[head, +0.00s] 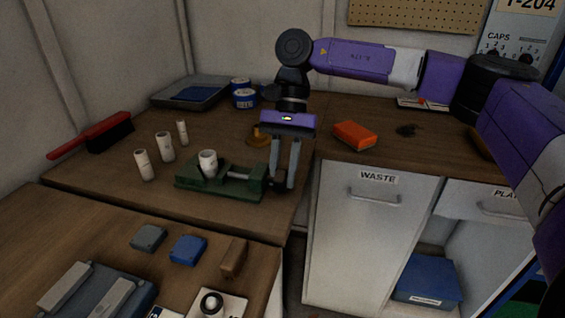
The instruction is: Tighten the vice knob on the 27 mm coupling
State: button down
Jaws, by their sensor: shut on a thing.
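The green vice (190,182) sits on the brown bench left of my gripper. A short white coupling (208,160) stands upright between its jaws; its size marking is too small to read. My gripper (282,184) points down at the vice's right end, with its fingers around the vice knob. The knob is small and mostly hidden by the fingers, so its shape and turn cannot be made out. Three other white tubular pieces stand left of the vice: a near one (145,165), a middle one (165,147) and a far one (182,133).
A red-handled brush (108,132), a grey tray (165,97), blue-and-white tins (244,98) and an amber object (259,138) lie around the vice. An orange box (354,134) is right of my gripper. A nearer surface holds blue (188,249) and grey (148,238) blocks.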

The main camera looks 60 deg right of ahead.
jog(key=y, duration=0.1)
jog(key=g+y, duration=0.1)
jog(key=y, duration=0.1)
jog(key=shift+w+d+f+y, duration=0.1)
jog(key=shift+d+f+y, duration=0.05)
jog(key=shift+f+y, duration=0.2)
jog(key=shift+f+g+y+b, duration=0.2)
jog(key=shift+g+y+b, duration=0.3)
jog(key=shift+y, duration=0.75)
jog(key=shift+f+g+y+b, duration=0.15)
jog(key=shift+g+y+b, duration=0.35)
jog(key=shift+y, duration=0.7)
jog(key=c, duration=1.5)
grip_release()
jog(key=shift+r, duration=0.1)
